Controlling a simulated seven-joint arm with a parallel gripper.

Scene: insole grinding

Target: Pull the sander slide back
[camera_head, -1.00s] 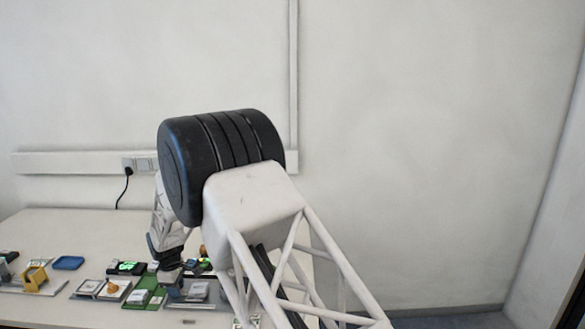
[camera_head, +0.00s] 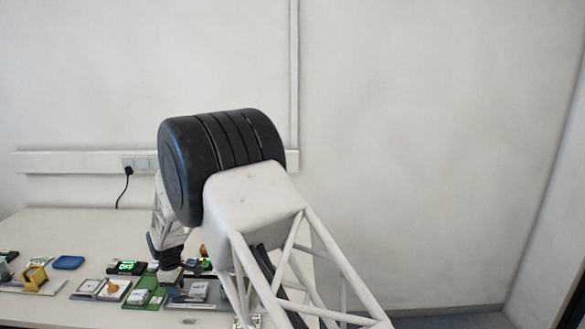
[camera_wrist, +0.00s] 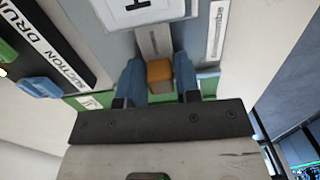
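In the wrist view an orange-brown handle block (camera_wrist: 160,72) sits at the near end of a pale grey strip (camera_wrist: 155,42), which I take to be the sander slide. My gripper (camera_wrist: 160,75) has its two blue fingers on either side of the block, with no clear gap, so it looks shut on it. A white pad (camera_wrist: 140,10) marked "H" lies just beyond the strip on a grey base (camera_wrist: 203,50). In the head view my gripper (camera_head: 171,275) is small and low over the grey station plate (camera_head: 210,306); the handle cannot be made out there.
In the head view a green-digit display (camera_head: 126,268), green tray (camera_head: 143,298), blue dish (camera_head: 68,262) and yellow holder (camera_head: 35,277) stand left on the white table (camera_head: 60,228).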

